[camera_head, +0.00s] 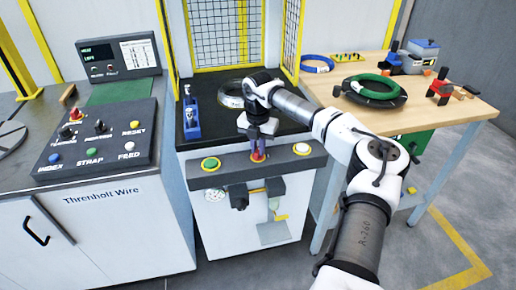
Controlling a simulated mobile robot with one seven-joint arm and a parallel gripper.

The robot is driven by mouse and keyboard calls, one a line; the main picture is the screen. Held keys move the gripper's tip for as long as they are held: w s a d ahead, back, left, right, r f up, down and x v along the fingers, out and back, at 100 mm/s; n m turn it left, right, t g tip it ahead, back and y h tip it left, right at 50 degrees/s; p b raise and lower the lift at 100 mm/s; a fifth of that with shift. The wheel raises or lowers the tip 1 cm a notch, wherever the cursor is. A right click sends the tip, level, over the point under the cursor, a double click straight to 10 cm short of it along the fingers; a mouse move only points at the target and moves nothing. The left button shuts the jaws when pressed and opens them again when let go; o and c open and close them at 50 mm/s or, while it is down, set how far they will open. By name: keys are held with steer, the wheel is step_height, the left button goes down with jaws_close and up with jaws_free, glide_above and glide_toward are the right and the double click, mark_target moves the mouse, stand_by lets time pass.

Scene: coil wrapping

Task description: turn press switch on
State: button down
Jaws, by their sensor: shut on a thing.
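The press (264,192) is a white cabinet with a grey control bar across its front. The press switch (258,157) is a small red and purple part in the middle of that bar, between a green button (210,163) and a pale grey button (302,149). My gripper (258,148) points down over the bar and is shut on the press switch. The fingers hide most of the switch, so I cannot tell which way it is turned.
A dark control console (96,140) with coloured knobs stands left of the press. A yellow-framed mesh guard (222,35) rises behind it. A blue fixture (190,120) stands on the press bed. A wooden table (440,105) with coils is at right.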

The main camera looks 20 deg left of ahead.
mark_target(258, 150)
steer(key=m+b, duration=0.1)
steer(key=m, duration=0.4)
steer(key=shift+w+m, duration=0.1)
steer(key=shift+m, duration=0.2)
steer(key=m+b, duration=0.2)
steer(key=m, duration=0.3)
steer(key=shift+r+m, duration=0.1)
steer(key=shift+m, duration=0.2)
steer(key=c, duration=1.4)
jaws_free()
steer(key=shift+c, duration=0.2)
step_height(258, 150, up, 14)
steer(key=b, duration=0.1)
